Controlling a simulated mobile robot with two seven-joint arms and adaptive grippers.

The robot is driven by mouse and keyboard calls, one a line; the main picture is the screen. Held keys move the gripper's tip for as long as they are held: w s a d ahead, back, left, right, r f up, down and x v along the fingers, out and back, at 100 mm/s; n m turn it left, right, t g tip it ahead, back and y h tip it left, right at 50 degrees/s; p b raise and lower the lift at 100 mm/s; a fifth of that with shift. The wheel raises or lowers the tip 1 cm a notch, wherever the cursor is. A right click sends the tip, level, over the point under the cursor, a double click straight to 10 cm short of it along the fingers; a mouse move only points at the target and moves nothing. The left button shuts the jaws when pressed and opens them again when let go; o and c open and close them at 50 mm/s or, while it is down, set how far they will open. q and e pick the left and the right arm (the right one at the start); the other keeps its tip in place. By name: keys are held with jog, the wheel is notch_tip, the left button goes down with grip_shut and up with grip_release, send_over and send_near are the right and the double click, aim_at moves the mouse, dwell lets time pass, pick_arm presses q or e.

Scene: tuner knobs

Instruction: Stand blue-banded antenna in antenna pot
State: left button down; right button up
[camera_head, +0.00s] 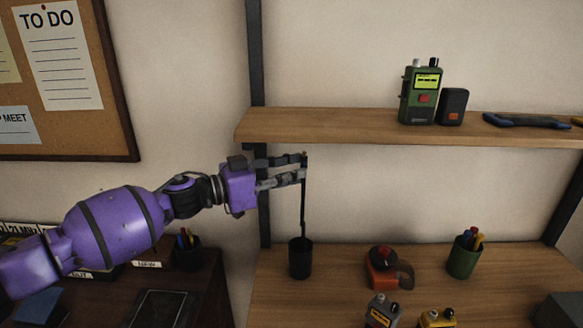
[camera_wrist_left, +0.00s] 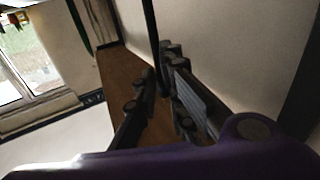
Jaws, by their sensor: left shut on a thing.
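The antenna (camera_head: 303,212) is a thin dark rod, upright, with a small yellowish tip at its top. I cannot make out a blue band on it. My left gripper (camera_head: 304,166) is shut on the antenna near its upper end. The antenna pot (camera_head: 300,261) is a black cup on the wooden desk, directly below the gripper. The antenna's lower end meets the pot's mouth; I cannot tell how far inside it is. In the left wrist view a dark rod, likely the antenna (camera_wrist_left: 151,35), runs down to the fingers. My right gripper is not in view.
A wooden shelf (camera_head: 330,126) lies behind and above, bearing a green radio (camera_head: 421,97). On the desk, right of the pot, are a red-orange tape dispenser (camera_head: 380,277) and a green pen cup (camera_head: 464,260). Small grey (camera_head: 380,313) and yellow (camera_head: 436,319) devices stand in front.

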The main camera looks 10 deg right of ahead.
pick_arm(q)
notch_tip(320, 180, down, 12)
jog(key=b, duration=0.3)
jog(key=shift+f+b, duration=0.15)
jog(key=shift+b, duration=0.25)
dwell(0.4)
jog(key=shift+w, duration=0.1)
jog(key=c, duration=1.9)
grip_release()
jog(key=shift+c, duration=0.2)
jog(key=shift+o, duration=0.9)
jog(key=v, duration=1.2)
